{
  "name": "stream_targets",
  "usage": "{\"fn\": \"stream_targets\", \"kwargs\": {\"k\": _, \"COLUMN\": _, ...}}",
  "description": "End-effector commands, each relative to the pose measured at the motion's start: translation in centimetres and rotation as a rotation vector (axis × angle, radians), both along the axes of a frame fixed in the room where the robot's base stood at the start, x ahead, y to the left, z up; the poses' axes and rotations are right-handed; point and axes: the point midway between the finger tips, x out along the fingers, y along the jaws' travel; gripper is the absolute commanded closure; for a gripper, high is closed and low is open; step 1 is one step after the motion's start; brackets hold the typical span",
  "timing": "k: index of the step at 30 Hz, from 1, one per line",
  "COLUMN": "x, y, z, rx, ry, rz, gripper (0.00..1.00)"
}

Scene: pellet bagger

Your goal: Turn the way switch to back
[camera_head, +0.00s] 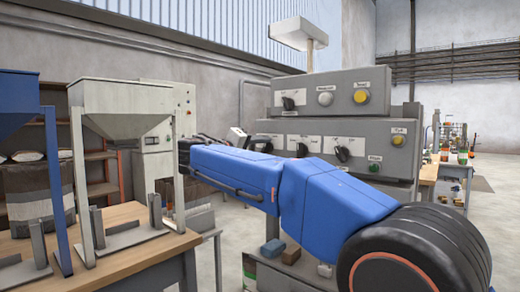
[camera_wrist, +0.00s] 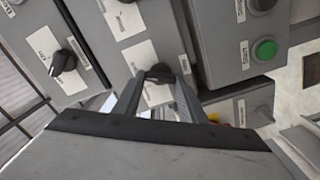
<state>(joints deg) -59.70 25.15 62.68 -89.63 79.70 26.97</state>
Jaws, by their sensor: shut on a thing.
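In the wrist view, the two fingers of my gripper (camera_wrist: 159,84) are closed on a black rotary knob (camera_wrist: 159,70). The knob sits on a white label plate on a grey panel, between the fingertips. The lettering there is too blurred to read, so I cannot tell by label whether this is the way switch, or which position it points to. In the head view, my blue arm reaches across to the left in front of the control console (camera_head: 330,90).
In the wrist view, another black knob (camera_wrist: 63,62) is on the left and a green button (camera_wrist: 264,49) on the right. In the head view, a yellow button (camera_head: 361,96) is on the upper console. A wooden table (camera_head: 130,255) with hopper stands is at the left.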

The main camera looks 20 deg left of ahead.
Motion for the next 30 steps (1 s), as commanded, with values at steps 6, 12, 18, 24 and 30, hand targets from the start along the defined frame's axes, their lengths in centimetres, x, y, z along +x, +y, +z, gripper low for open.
{"fn": "stream_targets", "kwargs": {"k": 6, "x": -0.01, "y": 0.01, "z": -0.26, "rx": 0.026, "ry": -0.005, "rz": -0.003, "gripper": 0.85}}
{"fn": "stream_targets", "kwargs": {"k": 12, "x": 0.0, "y": 0.02, "z": -0.26, "rx": 0.029, "ry": -0.006, "rz": -0.003, "gripper": 0.85}}
{"fn": "stream_targets", "kwargs": {"k": 18, "x": 0.0, "y": 0.02, "z": -0.26, "rx": 0.027, "ry": -0.007, "rz": -0.002, "gripper": 0.53}}
{"fn": "stream_targets", "kwargs": {"k": 24, "x": 0.0, "y": 0.01, "z": -0.14, "rx": 0.028, "ry": -0.008, "rz": -0.001, "gripper": 0.44}}
{"fn": "stream_targets", "kwargs": {"k": 30, "x": -0.25, "y": 0.12, "z": -0.07, "rx": 0.028, "ry": -0.009, "rz": 0.0, "gripper": 0.44}}
